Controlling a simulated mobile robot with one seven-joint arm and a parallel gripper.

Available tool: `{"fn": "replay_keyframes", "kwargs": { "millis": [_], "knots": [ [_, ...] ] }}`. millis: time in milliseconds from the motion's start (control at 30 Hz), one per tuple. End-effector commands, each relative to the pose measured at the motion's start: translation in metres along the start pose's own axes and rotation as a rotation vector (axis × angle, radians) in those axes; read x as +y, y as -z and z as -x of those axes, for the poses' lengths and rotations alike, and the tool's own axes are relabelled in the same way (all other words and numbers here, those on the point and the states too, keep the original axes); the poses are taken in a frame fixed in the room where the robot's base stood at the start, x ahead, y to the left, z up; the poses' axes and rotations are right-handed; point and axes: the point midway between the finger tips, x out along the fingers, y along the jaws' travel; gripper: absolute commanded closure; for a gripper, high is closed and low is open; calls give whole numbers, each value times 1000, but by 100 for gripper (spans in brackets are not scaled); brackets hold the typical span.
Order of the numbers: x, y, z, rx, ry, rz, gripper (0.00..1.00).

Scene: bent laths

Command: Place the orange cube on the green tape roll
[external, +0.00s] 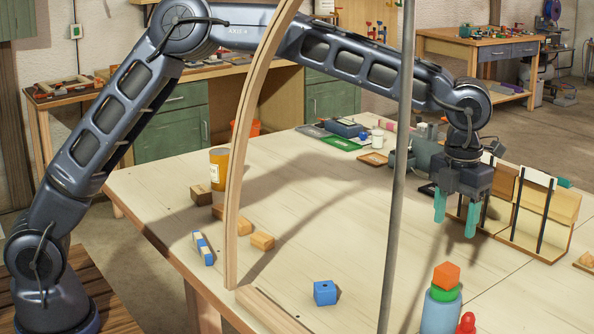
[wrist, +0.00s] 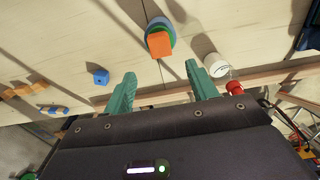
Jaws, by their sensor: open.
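The orange cube (external: 446,275) sits on top of the green tape roll (external: 443,292), which rests on a blue cylinder (external: 439,314) near the front of the table. In the wrist view the orange cube (wrist: 159,44) also shows, with the green tape roll (wrist: 155,28) partly hidden behind it. My gripper (external: 455,217) has teal fingers, is open and empty, and hangs above the table behind the stack, apart from it. In the wrist view the fingers of my gripper (wrist: 164,84) are spread wide, with the cube beyond their tips.
A red piece (external: 466,323) stands close beside the stack. A blue cube (external: 325,292) lies to its left. A bent wooden lath (external: 246,150) and a grey pole (external: 399,180) rise in the foreground. Wooden racks (external: 538,212) stand right of my gripper. The table's middle is mostly clear.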

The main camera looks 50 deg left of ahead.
Motion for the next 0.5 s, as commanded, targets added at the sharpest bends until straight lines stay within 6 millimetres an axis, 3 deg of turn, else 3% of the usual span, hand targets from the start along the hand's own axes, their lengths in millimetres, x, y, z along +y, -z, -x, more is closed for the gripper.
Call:
{"fn": "replay_keyframes", "kwargs": {
  "millis": [167, 267, 500],
  "knots": [
    [4, 1, 12, -6, 0, 18, 42],
    [19, 5, 24, -21, -6, 82, 42],
    [91, 26, 66, -86, -14, 414, 42]
  ]
}}
